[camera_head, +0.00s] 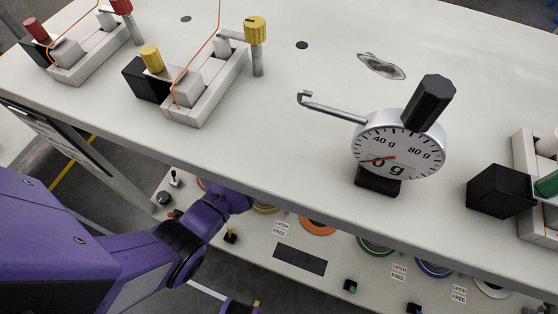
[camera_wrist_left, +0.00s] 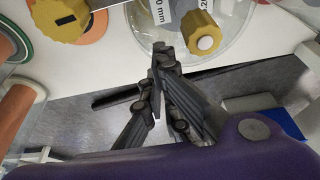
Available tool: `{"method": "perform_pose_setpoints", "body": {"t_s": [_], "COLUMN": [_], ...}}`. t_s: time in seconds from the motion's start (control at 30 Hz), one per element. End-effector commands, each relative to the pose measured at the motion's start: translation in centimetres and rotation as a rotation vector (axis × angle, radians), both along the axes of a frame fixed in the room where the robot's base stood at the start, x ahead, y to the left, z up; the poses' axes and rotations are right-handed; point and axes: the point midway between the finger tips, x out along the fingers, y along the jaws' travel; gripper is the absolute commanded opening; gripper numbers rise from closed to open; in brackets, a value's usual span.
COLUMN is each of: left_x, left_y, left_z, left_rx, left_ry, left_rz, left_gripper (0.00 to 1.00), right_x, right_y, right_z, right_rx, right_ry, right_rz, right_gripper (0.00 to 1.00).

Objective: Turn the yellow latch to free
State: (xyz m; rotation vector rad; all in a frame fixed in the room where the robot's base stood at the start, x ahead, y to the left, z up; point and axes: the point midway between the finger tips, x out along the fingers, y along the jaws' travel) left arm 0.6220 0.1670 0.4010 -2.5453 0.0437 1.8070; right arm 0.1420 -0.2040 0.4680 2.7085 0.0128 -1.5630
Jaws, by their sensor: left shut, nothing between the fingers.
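In the head view the front panel below the tabletop carries small dark latches beside LATCH / FREE labels. One small latch with yellow on it (camera_head: 230,238) is just below my purple left arm; its setting is too small to read. In the left wrist view a yellow knob with a pale round end (camera_wrist_left: 203,36) stands in front of a clear disc. Another yellow knob (camera_wrist_left: 60,18) sits on an orange disc. I cannot tell which of these is the latch. My left gripper (camera_wrist_left: 164,52) is shut and empty, its tips left of and below the pale-ended knob. My right gripper is not in view.
On the tabletop (camera_head: 290,75) stand a round dial gauge (camera_head: 400,150), a connector fixture with a yellow knob (camera_head: 205,85), one with a red knob (camera_head: 85,50), and a black block (camera_head: 500,190). The table's front edge overhangs the panel, close to my left arm.

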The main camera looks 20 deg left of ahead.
Motion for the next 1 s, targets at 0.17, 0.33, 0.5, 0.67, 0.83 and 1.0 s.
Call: {"method": "perform_pose_setpoints", "body": {"t_s": [0.17, 0.33, 0.5, 0.67, 0.83, 1.0], "left_x": [-2.1, -3.5, -3.9, -3.9, -4.0, -4.8], "left_y": [0.1, 0.1, 0.2, 0.2, 0.2, 0.7], "left_z": [-0.4, -0.3, -0.4, -0.3, -0.1, 0.2], "left_rx": [0.000, 0.000, 0.000, 0.000, 0.000, 0.000], "left_ry": [0.000, -0.002, -0.001, -0.001, 0.000, -0.001], "left_rz": [0.001, 0.001, 0.000, 0.000, 0.032, 0.133], "left_gripper": [0.00, 0.00, 0.00, 0.00, 0.00, 0.00], "right_x": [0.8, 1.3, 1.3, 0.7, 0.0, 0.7], "right_y": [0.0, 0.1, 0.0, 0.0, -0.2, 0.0], "right_z": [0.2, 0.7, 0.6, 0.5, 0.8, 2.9], "right_rx": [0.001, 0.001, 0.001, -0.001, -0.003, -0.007], "right_ry": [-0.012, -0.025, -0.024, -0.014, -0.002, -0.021], "right_rz": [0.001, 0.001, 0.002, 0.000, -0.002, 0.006], "right_gripper": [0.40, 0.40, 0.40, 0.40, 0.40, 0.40]}}
